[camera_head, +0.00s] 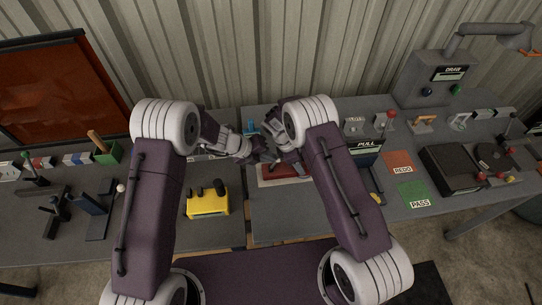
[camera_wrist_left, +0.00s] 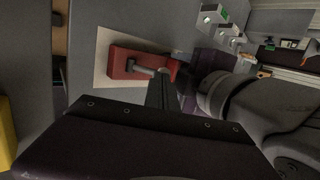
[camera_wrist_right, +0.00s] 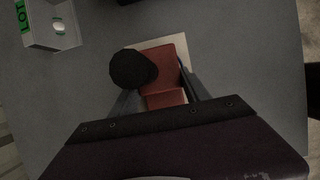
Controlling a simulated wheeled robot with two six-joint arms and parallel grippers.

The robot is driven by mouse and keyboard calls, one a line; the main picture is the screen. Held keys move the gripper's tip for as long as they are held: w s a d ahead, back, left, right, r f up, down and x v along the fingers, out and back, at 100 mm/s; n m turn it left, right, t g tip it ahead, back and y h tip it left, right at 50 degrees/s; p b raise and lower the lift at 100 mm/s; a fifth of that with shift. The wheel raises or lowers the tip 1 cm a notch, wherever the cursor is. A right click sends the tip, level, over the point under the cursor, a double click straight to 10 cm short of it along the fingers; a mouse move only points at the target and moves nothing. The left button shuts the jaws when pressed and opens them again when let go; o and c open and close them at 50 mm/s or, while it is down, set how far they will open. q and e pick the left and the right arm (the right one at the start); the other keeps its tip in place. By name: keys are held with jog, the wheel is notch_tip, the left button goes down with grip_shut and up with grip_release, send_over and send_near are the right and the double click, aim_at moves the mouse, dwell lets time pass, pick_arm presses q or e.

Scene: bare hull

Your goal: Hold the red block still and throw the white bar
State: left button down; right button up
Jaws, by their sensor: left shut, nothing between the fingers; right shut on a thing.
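The red block (camera_head: 283,171) sits on a pale sheet on the table, partly hidden by my grippers. In the left wrist view the red block (camera_wrist_left: 122,64) has a light bar (camera_wrist_left: 143,70) lying along it. My right gripper (camera_wrist_right: 160,95) is shut on the red block (camera_wrist_right: 162,80), with one finger along each side. My left gripper (camera_head: 264,156) is shut and empty; in the left wrist view its fingertips (camera_wrist_left: 162,85) are close to the bar's right end, and I cannot tell if they touch. A dark round shape (camera_wrist_right: 132,68) covers part of the block in the right wrist view.
A yellow box (camera_head: 208,201) with dark knobs stands left of the red block. A "PULL" panel (camera_head: 366,145), a red "REDO" card (camera_head: 399,163) and a green "PASS" card (camera_head: 413,195) are to the right. The table in front of the block is clear.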

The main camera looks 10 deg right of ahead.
pick_arm(q)
jog(key=shift+a+f, duration=0.2)
jog(key=shift+a, duration=0.3)
pick_arm(e)
jog(key=shift+w, duration=0.1)
pick_arm(q)
jog(key=v, duration=1.4)
pick_arm(e)
jog(key=shift+a, duration=0.1)
pick_arm(q)
jog(key=x, duration=0.9)
jog(key=d+r+x, duration=0.1)
jog(key=x, duration=0.4)
jog(key=shift+d+f, duration=0.15)
jog(key=shift+d, duration=0.1)
jog(key=shift+d+f, duration=0.35)
jog(key=shift+d, duration=0.35)
pick_arm(e)
jog(key=shift+a+r, duration=0.1)
jog(key=shift+a, duration=0.05)
